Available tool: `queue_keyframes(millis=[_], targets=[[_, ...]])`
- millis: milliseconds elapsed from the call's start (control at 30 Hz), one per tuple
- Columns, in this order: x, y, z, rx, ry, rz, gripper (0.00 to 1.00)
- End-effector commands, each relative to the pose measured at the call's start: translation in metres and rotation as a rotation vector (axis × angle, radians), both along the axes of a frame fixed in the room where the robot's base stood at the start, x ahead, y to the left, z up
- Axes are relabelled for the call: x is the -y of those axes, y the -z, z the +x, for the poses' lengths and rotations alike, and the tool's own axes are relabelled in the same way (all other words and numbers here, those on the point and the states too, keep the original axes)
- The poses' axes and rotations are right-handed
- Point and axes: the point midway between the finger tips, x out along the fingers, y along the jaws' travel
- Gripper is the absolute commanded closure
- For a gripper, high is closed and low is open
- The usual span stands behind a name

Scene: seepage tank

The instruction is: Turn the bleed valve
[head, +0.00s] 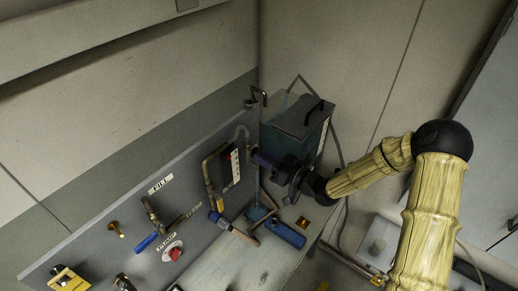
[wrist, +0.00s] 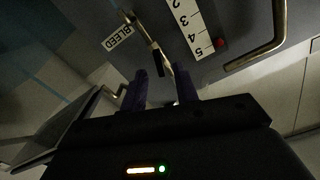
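The bleed valve (wrist: 157,58) shows in the wrist view as a small metal fitting with a thin lever and dark grip, beside the label reading BLEED (wrist: 117,37). My gripper (wrist: 163,80) has its two dark purple fingers apart, one on each side of the lever's lower end as seen. I cannot tell whether either finger touches it. In the head view my gripper (head: 262,160) reaches to the right end of the grey panel. The bleed valve cannot be made out there.
A numbered scale with a red marker (wrist: 220,43) and a brass pipe (wrist: 262,52) lie close to my fingers. The grey panel (head: 120,190) carries a FILL label, a blue-handled valve (head: 147,243) and a red knob (head: 173,254). A tank (head: 302,115) stands behind my gripper.

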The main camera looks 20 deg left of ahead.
Motion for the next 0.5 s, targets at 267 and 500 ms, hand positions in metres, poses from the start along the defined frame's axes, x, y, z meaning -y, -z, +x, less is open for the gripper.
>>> queue_keyframes(millis=[267,500], targets=[[-0.024,-0.001,0.01,0.0,0.0,0.001,0.7],[-0.024,0.0,0.011,0.001,0.001,0.0,0.7]])
